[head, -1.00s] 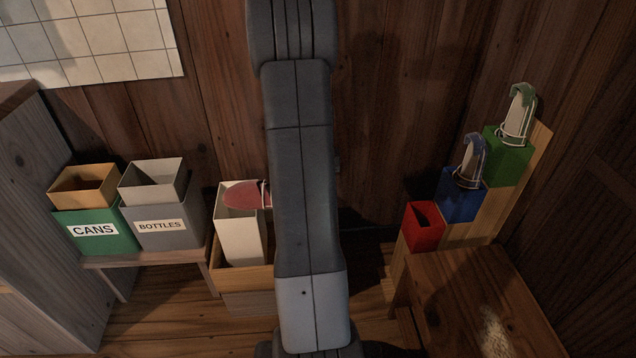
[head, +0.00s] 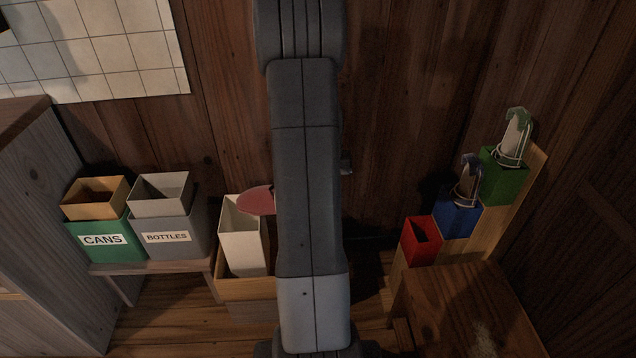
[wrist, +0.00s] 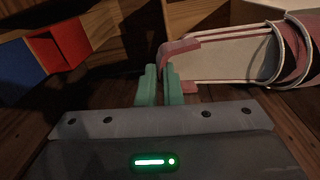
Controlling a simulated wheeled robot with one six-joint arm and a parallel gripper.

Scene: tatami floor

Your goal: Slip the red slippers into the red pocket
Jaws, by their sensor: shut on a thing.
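The red slippers (head: 256,200) show as a red sole end left of my arm in the head view, above a tall white box. In the wrist view the pair (wrist: 225,63) lies sideways at the right, with pale soles, red edges and white bands around it. My gripper (wrist: 158,85), with teal fingers, is shut on the near end of the slippers; the exact contact is hard to see. In the head view my arm hides the gripper. The red pocket (head: 421,243) is open and empty at the right, the lowest of the stepped pockets; it shows upper left in the wrist view (wrist: 72,40).
The blue pocket (head: 457,219) and green pocket (head: 502,182) hold banded slippers standing upright. A wooden table (head: 455,300) stands in front. The tall white box (head: 243,247) is in a wooden crate. The cans bin (head: 85,243) and bottles bin (head: 165,245) stand at left.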

